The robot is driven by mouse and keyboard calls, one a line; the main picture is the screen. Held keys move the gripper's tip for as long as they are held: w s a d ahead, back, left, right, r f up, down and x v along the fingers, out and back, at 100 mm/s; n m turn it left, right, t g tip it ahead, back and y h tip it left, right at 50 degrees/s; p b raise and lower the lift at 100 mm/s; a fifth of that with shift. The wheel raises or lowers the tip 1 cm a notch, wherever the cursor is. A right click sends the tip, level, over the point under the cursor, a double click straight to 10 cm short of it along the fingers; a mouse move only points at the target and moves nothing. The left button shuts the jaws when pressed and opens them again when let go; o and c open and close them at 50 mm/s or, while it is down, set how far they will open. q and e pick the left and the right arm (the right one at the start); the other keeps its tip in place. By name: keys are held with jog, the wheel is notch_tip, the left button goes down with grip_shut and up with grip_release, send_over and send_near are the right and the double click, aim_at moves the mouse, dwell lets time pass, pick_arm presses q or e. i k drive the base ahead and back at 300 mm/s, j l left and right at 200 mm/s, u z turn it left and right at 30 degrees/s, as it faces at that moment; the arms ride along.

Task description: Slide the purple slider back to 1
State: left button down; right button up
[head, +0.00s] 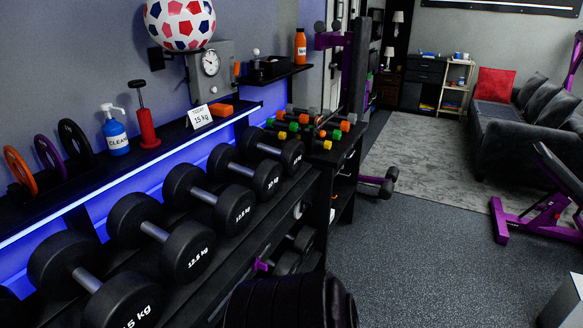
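No slider with a readable number scale can be made out in this view. A small purple piece (262,265) shows at the lower tier of the dumbbell rack, partly hidden among dark parts; I cannot tell whether it is the slider. A grey box with a round dial (210,63) is mounted on the wall under the ball, with no purple part visible on it. Neither of my grippers is in view.
A rack of black dumbbells (189,250) runs along the left wall. Its shelf holds a blue cleaner bottle (116,136), a red pump (148,128) and a "15 kg" card (200,116). Purple-framed equipment (535,218) stands right. The grey floor (430,260) between is mostly clear.

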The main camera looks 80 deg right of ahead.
aim_at(257, 264)
jog(key=z, duration=2.45)
